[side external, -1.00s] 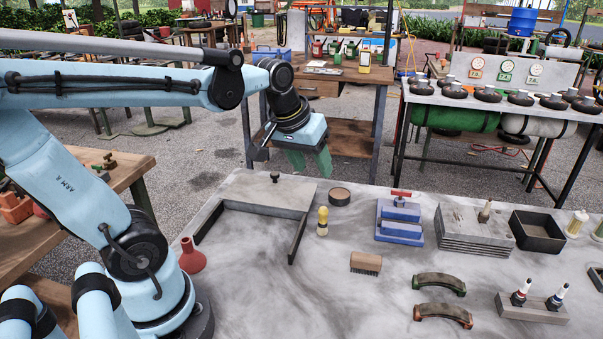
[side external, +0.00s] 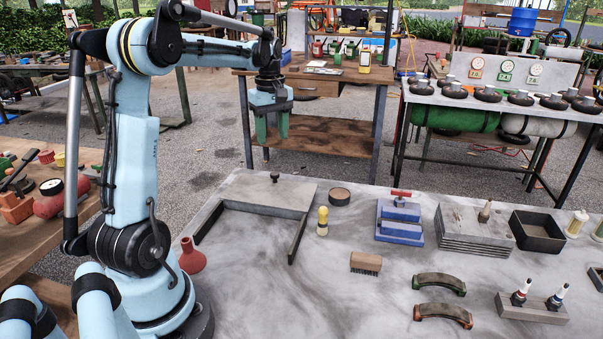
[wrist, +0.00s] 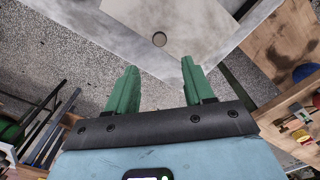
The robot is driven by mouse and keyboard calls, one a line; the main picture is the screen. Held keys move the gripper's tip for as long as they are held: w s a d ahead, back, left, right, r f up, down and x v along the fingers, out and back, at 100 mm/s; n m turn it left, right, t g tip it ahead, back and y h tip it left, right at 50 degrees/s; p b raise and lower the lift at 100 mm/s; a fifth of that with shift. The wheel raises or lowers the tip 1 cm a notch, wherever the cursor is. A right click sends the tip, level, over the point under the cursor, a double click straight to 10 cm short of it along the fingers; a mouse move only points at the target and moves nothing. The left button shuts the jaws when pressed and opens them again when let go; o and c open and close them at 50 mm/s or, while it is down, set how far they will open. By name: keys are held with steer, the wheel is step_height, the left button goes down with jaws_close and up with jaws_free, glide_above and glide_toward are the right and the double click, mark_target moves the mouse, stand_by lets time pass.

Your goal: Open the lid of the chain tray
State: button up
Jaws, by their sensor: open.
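The flat grey lid (side external: 252,193) of the chain tray lies at the back left of the table, with a small dark knob (side external: 275,177) near its far edge. Dark rails (side external: 297,241) run forward from its front corners.
A red cone-shaped piece (side external: 191,257) is at the left. A blue fixture (side external: 400,221) and a wooden brush (side external: 366,263) are farther right. The table's front middle is clear.

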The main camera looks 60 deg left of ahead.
mark_target(275, 173)
step_height(275, 173, down, 11)
steer(key=shift+r, duration=0.15)
stand_by(0.4)
jaws_close()
